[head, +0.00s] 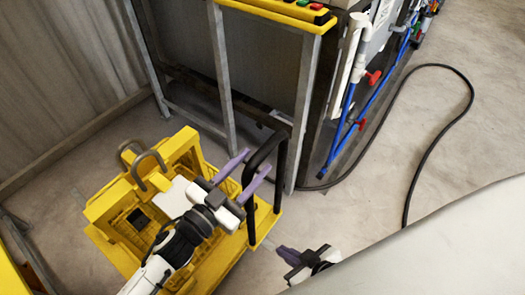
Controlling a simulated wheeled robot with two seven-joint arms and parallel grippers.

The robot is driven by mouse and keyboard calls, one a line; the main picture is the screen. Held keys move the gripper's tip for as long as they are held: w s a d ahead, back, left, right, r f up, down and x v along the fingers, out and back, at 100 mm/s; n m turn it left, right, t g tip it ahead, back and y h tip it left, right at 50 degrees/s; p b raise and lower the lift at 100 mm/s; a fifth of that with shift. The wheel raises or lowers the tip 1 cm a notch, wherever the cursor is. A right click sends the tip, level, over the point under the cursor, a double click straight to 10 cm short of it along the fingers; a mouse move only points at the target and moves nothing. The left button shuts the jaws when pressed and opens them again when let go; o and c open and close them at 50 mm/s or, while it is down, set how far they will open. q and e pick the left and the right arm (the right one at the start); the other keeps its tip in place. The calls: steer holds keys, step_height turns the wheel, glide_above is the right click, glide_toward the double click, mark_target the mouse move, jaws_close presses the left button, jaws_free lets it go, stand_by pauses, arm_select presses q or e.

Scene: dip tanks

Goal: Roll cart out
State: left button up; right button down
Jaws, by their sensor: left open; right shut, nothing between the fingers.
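The yellow cart (262,219) is on the floor at the lower left, with a black upright handle (281,165) at its right end. My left gripper (257,162) has purple fingers spread apart at the handle's top bar. I cannot tell whether the bar lies between the fingers or whether they touch it. My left arm hides part of the cart. My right gripper (281,249) is low at the bottom centre, shut and empty, to the right of the cart and apart from it.
A yellow crate-like load (104,207) with grey hooks (148,160) sits on the cart. A grey metal frame (303,110) with a yellow control panel (275,12) stands behind.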

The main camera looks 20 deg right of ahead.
arm_select(q)
steer(key=shift+v, duration=1.85)
steer(key=shift+d, duration=0.1)
